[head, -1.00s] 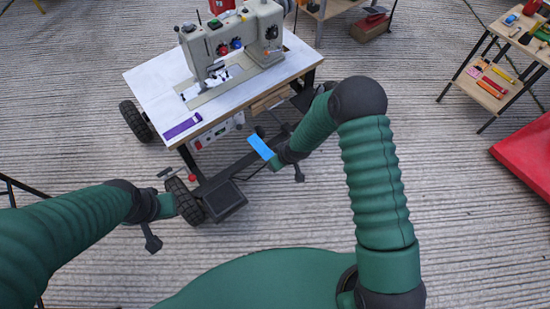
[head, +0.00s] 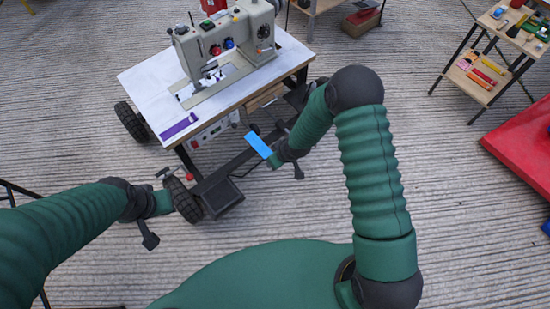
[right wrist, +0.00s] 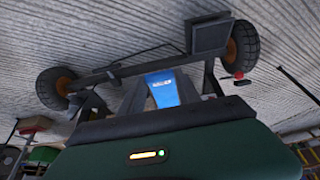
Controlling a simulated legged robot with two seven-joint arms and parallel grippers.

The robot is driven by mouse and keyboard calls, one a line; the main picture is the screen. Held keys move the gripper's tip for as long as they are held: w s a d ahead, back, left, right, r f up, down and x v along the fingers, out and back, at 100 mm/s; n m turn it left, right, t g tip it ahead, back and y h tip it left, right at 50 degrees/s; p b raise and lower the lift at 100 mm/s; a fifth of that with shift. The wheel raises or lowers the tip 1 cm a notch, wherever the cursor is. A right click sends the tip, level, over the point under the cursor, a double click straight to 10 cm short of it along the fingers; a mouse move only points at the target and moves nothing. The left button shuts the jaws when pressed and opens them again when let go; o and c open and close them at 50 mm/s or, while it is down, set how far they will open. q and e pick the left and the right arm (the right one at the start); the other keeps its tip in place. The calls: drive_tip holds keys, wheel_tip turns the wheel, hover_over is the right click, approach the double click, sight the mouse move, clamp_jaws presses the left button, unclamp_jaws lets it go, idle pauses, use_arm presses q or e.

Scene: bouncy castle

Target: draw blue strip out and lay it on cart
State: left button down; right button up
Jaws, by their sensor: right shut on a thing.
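The blue strip (head: 258,144) is in the jaws of my right gripper (head: 272,158) and sticks out up and left, clear of the tabletop. The wheeled cart (head: 145,80) has a white top bearing a grey sewing machine (head: 225,45). A purple strip (head: 179,126) lies near the top's front left edge. My left gripper (head: 157,203) is left of the cart's front wheel, with no object seen in it; its jaw opening is unclear.
The cart's black wheel (head: 183,199) and low frame with a dark box (head: 220,198) stand out in front. A wooden tool shelf (head: 488,75) and a red mat (head: 520,145) are at the right. The floor right of my right arm is clear.

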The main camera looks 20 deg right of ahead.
drive_tip(key=p+v, duration=0.3)
drive_tip(key=v, duration=0.1)
drive_tip(key=shift+w+r+p, duration=0.15)
drive_tip(key=shift+r+p, duration=0.2)
